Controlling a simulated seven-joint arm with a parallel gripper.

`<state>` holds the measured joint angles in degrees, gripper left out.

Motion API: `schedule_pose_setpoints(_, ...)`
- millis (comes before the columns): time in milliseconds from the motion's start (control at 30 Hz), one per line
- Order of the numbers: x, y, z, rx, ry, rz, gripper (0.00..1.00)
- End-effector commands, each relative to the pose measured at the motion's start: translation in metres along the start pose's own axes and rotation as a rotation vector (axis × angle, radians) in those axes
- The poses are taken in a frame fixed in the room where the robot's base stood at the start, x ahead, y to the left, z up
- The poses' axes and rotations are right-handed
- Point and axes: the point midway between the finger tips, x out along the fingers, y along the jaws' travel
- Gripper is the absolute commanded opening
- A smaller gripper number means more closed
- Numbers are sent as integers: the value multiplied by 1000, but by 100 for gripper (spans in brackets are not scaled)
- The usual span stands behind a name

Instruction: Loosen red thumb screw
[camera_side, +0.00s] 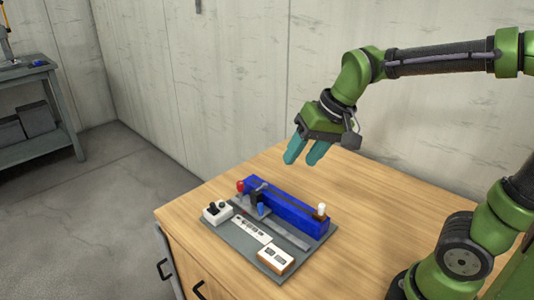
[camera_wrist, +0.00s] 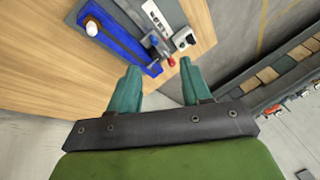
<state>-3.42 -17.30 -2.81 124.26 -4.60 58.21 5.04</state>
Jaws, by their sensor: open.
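The red thumb screw (camera_side: 240,186) sits at the left end of a long blue block (camera_side: 290,210) in the side view. In the wrist view the red screw (camera_wrist: 171,62) shows just beyond my fingertips, near the end of the blue block (camera_wrist: 115,38). My gripper (camera_side: 303,152) is above the table, up and to the right of the screw, with its teal fingers apart and nothing between them. In the wrist view the two fingers of my gripper (camera_wrist: 159,66) are spread, apart from the screw.
A grey base plate (camera_side: 250,248) carries the block, a white box with black knobs (camera_side: 217,211), a label strip (camera_side: 251,229), a white display box (camera_side: 275,259) and a white-topped knob (camera_side: 321,209). The wooden table (camera_side: 355,207) is clear around it. A shelf (camera_side: 35,110) stands far left.

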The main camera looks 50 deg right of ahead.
Motion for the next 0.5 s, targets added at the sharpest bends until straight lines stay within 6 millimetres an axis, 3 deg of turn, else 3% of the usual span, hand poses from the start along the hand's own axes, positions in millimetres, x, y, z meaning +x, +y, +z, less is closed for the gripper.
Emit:
schedule_pose_setpoints(200,34,-26,-73,265,-108,127,48)
schedule_pose_setpoints(500,93,-53,-149,787,-117,370,48)
